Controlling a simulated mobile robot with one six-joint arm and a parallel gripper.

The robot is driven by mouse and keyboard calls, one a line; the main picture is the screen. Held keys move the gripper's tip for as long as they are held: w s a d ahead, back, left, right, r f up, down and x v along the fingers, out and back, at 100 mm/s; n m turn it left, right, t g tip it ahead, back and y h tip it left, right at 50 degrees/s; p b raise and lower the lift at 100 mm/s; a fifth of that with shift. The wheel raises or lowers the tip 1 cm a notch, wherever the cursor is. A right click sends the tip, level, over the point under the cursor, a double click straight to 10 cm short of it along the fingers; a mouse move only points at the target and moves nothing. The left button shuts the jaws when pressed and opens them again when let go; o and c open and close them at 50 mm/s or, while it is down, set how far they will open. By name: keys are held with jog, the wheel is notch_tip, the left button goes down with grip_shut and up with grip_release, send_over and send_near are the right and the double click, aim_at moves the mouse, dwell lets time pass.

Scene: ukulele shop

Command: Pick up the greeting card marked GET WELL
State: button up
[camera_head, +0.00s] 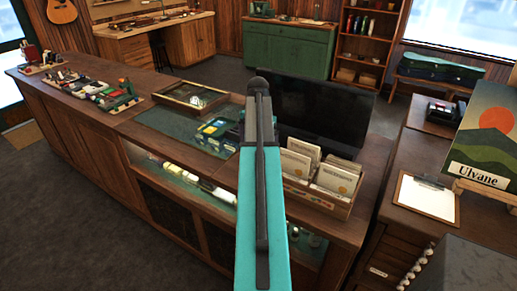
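A wooden card box (322,205) stands on the right end of the long wooden counter, just right of my teal arm. Several cream cards with printed fronts stand upright in it, among them one at the back (300,150), one at the front left (294,164) and one at the front right (335,179). The lettering is too small to read, so I cannot tell which card is marked GET WELL. My arm rises through the middle of the view and hides part of the counter left of the box. My gripper does not show.
A dark monitor (322,108) stands behind the card box. A framed tray (195,96) and small coloured boxes (217,131) lie to the left. A clipboard (427,196) and a landscape picture (486,135) are on the right-hand cabinet. Dark floor is open at lower left.

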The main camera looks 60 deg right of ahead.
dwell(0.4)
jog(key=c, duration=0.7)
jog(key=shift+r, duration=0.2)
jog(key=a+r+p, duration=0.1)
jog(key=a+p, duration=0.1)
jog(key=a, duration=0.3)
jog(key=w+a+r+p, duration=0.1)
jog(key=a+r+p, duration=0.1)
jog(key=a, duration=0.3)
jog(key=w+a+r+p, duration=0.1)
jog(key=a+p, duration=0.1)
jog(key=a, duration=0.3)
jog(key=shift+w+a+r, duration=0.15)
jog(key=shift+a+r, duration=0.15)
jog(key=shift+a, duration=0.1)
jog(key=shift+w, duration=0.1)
